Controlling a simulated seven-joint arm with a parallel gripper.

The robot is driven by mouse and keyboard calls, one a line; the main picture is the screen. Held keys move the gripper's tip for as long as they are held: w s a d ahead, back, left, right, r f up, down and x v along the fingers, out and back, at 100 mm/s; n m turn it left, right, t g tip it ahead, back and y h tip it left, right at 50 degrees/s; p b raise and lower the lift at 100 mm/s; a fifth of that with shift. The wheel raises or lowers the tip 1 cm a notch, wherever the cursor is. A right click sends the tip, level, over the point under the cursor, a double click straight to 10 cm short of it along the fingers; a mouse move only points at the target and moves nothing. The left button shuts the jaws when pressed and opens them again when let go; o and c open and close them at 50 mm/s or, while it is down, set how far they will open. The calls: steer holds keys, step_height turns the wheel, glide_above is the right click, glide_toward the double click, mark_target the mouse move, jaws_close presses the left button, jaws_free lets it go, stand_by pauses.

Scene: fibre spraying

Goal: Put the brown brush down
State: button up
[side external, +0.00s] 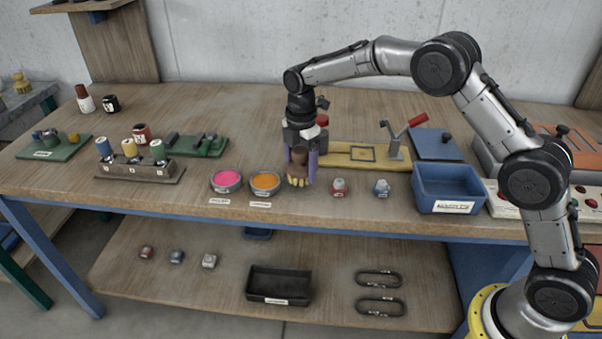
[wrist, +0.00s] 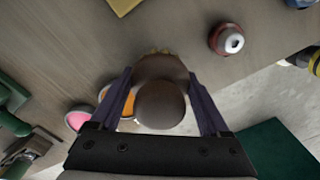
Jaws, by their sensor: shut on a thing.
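My gripper (side external: 300,164) is shut on the brown brush (side external: 299,160), with one purple finger on each side of its handle. The brush is upright with its yellowish bristles pointing down at the table, just right of the orange dish (side external: 265,182). I cannot tell whether the bristles touch the wood. In the wrist view the round brown top of the brush (wrist: 160,104) fills the space between the fingers (wrist: 160,100) and hides most of the bristles. The pink dish (side external: 226,180) stands left of the orange one.
A yellow plate with a red-handled clamp (side external: 396,146) lies behind. The table's front edge is close by.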

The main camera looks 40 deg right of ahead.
steer(key=shift+f, duration=1.1)
steer(key=shift+f, duration=0.15)
steer(key=o, duration=1)
steer(key=shift+o, duration=0.2)
